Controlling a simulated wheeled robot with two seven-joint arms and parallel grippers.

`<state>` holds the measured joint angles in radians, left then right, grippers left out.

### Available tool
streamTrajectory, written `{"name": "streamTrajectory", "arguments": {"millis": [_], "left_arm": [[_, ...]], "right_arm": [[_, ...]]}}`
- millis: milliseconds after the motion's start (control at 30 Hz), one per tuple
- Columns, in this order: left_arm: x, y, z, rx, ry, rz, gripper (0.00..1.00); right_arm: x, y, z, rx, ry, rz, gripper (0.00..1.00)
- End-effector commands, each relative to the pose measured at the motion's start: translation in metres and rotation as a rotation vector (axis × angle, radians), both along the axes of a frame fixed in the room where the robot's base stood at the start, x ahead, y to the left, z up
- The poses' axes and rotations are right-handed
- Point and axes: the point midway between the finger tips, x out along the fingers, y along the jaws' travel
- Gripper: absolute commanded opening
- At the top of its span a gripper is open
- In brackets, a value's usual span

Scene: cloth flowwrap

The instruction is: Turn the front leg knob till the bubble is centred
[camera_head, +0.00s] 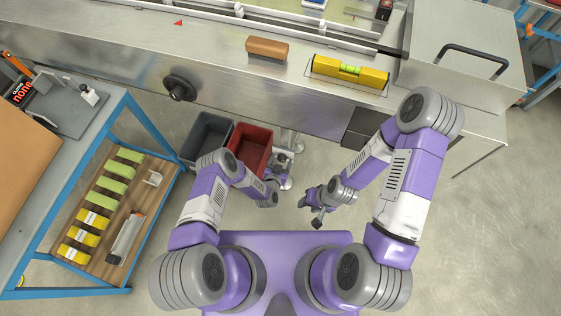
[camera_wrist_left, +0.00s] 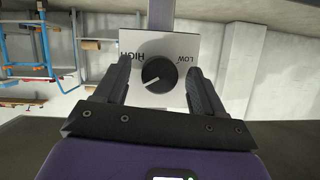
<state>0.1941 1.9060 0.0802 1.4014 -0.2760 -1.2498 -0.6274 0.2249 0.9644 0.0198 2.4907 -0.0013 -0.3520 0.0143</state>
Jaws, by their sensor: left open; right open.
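The front leg knob (camera_wrist_left: 158,75) is a round dark dial with a white pointer on a white plate (camera_wrist_left: 130,45) marked HIGH and LOW. My left gripper (camera_wrist_left: 160,78) is open, with one finger on each side of the knob and a visible gap at both sides. In the head view my left gripper (camera_head: 282,164) is low beside the machine's front leg, and the knob is hard to make out there. The yellow spirit level (camera_head: 335,68) lies on the machine top. Its green vial (camera_head: 349,70) shows, but the bubble is too small to judge. My right gripper (camera_head: 310,212) is open and empty above the floor.
A grey bin (camera_head: 190,150) and a red bin (camera_head: 262,135) stand left of the leg. A brown block (camera_head: 267,47) lies on the machine top (camera_head: 220,60), and a black handwheel (camera_head: 179,87) sticks out of its front. A blue-framed bench (camera_head: 60,215) stands at left.

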Motion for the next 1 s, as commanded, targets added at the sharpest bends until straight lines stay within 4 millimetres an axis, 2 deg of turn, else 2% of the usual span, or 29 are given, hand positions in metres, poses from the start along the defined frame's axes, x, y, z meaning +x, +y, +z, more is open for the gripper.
{"name": "streamTrajectory", "arguments": {"millis": [133,500,667,1000], "left_arm": [[-0.011,0.003,0.006,0.000,0.002,-0.001,0.69],[-0.061,0.017,0.027,0.001,0.003,-0.001,0.69],[-0.068,0.019,0.029,0.000,0.002,-0.001,0.69],[-0.067,0.019,0.028,0.000,0.001,0.000,0.69]], "right_arm": [[0.000,0.000,0.007,0.000,0.000,0.000,0.43],[0.000,0.000,0.029,0.000,0.000,0.000,0.43],[0.000,0.000,0.031,0.000,0.000,0.000,0.43],[0.000,0.000,0.030,0.000,0.000,0.000,0.43]]}}
